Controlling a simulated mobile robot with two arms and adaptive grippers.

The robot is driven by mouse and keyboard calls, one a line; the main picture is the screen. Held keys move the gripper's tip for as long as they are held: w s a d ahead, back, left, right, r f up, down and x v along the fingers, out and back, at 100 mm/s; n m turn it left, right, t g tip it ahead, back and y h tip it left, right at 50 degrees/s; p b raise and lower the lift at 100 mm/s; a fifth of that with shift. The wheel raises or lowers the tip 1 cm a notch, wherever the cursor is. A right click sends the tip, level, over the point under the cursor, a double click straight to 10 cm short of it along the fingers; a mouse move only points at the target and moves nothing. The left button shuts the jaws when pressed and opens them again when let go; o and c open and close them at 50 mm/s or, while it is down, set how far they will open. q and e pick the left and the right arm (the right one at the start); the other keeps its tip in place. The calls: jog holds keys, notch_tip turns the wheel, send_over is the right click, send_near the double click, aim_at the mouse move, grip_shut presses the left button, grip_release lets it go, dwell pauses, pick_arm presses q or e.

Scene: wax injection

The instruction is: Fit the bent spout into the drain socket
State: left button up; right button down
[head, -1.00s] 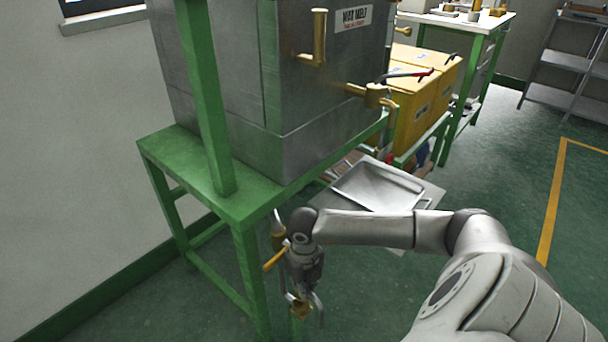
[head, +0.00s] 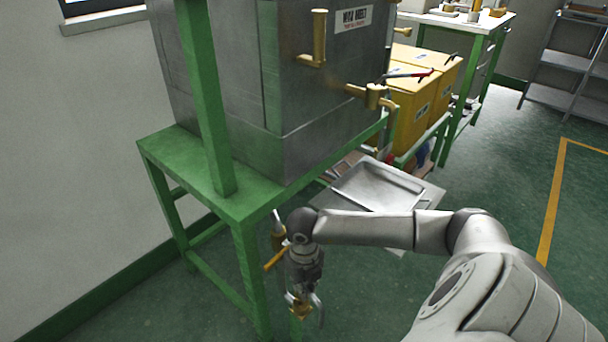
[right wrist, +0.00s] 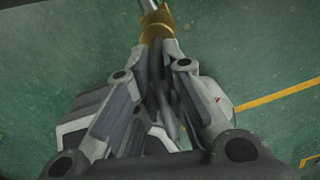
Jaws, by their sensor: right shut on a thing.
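My right gripper (head: 303,284) points down beside the front leg of the green stand. It is shut on the brass collar of the bent spout (head: 302,305), whose silver tube curves at the right of the fingers. In the right wrist view, the closed fingers grip the brass collar (right wrist: 157,28), and part of the silver tube shows beyond it. A short pipe with a brass end (head: 278,232), which looks like the drain socket, hangs under the stand, just left of my wrist. The spout is below it and apart from it. My left gripper is out of view.
The grey wax melt tank (head: 225,90) stands on the green stand (head: 165,160), with brass fittings on its front. A yellow-orange lever (head: 275,260) shows left of my gripper. A metal tray (head: 378,190) lies behind my forearm. Open floor is at the right.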

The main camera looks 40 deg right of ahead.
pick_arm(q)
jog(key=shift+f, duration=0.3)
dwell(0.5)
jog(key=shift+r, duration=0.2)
pick_arm(e)
jog(key=shift+f, duration=0.1)
jog(key=shift+f+b, duration=0.4)
jog(key=shift+f, duration=0.15)
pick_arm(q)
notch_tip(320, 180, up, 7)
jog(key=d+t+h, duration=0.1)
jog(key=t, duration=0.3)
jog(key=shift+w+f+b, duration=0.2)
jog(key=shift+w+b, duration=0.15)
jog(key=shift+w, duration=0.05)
pick_arm(e)
jog(key=shift+f, duration=0.45)
dwell(0.5)
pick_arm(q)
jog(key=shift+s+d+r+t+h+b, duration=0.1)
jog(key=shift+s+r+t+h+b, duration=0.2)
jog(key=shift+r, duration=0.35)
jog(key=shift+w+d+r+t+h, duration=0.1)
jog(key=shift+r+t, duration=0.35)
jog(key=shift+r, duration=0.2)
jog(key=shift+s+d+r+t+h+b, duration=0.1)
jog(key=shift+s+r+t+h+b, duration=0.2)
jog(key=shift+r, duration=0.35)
pick_arm(e)
jog(key=shift+f, duration=0.65)
